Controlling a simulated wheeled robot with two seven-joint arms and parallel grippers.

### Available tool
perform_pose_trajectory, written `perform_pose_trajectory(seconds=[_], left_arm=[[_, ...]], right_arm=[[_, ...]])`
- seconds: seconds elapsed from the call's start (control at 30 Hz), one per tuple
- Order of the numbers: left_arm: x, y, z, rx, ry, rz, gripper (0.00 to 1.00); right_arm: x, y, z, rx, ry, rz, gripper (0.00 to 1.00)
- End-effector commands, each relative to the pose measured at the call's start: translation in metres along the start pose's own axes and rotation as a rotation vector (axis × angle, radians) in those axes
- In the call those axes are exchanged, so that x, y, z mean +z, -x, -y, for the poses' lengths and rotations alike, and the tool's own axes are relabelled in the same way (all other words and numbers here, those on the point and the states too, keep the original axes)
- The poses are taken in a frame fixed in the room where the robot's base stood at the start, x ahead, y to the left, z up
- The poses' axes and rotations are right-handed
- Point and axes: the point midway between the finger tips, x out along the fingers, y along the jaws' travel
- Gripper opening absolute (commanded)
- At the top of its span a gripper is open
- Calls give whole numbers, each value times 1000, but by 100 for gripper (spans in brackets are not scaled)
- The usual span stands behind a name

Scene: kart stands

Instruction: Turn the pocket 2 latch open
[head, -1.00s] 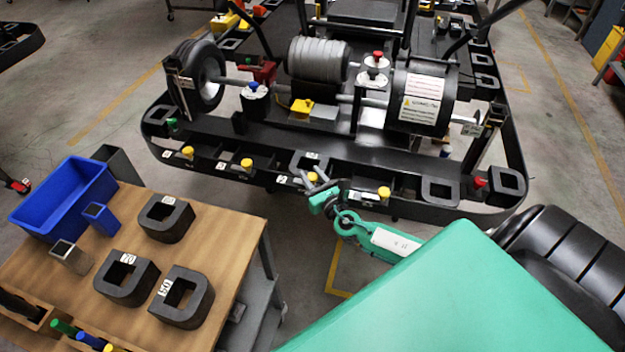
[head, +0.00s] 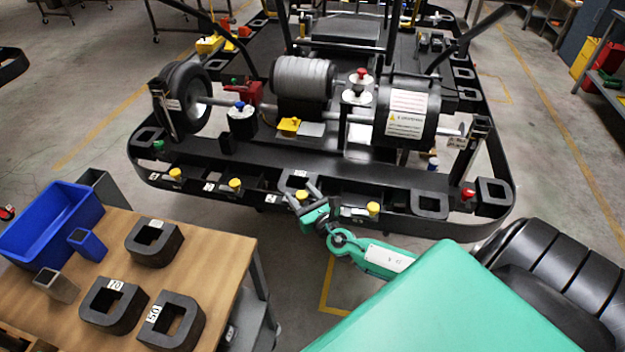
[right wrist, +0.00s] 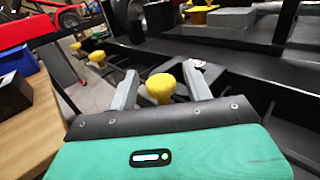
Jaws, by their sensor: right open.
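The kart stand's front rail (head: 405,197) carries several yellow knob latches beside open pockets. One yellow latch knob (right wrist: 161,88) stands between the two fingers of my right gripper (right wrist: 161,85) in the right wrist view. The fingers are spread, with visible gaps beside the knob. In the head view my right gripper (head: 302,194) reaches the rail at that latch, and its fingers partly hide the knob. Other yellow knobs stand to its left (head: 235,184) and right (head: 373,208). The pocket labels are too small to read surely. My left gripper is not in view.
A wooden table (head: 222,262) at the lower left bears a blue bin (head: 50,225) and dark U-shaped blocks (head: 155,243). Rollers and a drum (head: 410,112) sit on the stand behind the rail. Bare floor lies between table and stand.

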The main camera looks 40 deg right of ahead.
Motion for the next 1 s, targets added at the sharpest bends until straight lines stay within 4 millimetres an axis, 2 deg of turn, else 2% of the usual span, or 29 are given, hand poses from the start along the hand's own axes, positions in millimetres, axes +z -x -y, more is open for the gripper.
perform_pose_trajectory(seconds=[0.7, 1.0], left_arm=[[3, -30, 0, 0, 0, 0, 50], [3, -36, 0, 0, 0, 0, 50]], right_arm=[[-3, 111, 0, 1, 0, -3, 51], [-1, 133, 0, 0, 1, -1, 51]])
